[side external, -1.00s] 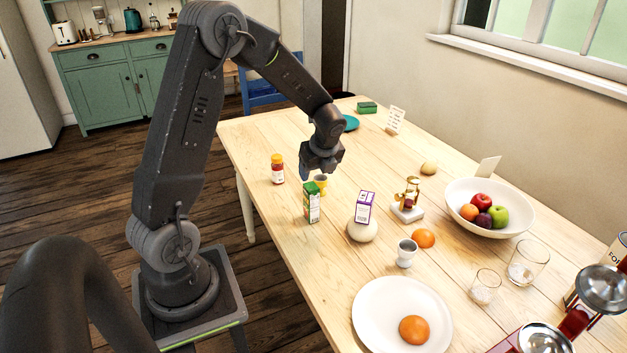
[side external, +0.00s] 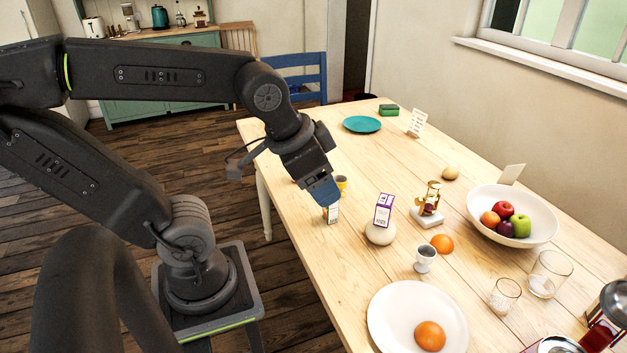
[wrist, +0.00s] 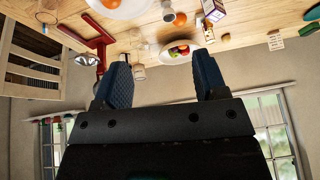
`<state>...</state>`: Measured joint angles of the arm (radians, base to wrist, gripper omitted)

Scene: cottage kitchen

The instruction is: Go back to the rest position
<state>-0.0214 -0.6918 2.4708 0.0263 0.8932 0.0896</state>
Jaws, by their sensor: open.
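My gripper (side external: 325,195) hangs over the near left part of the wooden table (side external: 320,290) in the side view, its blue fingertips pointing down. In the wrist view my gripper (wrist: 163,72) has its two blue fingers wide apart with nothing between them.
A purple-and-white carton (side external: 383,210) stands at a round stone (side external: 380,234). Nearby are a brass item (side external: 431,197), an orange (side external: 442,244), an egg cup (side external: 425,258), a fruit bowl (side external: 535,232), a plate (side external: 390,325) and glasses (side external: 549,275). A teal plate (side external: 362,124) lies farther back.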

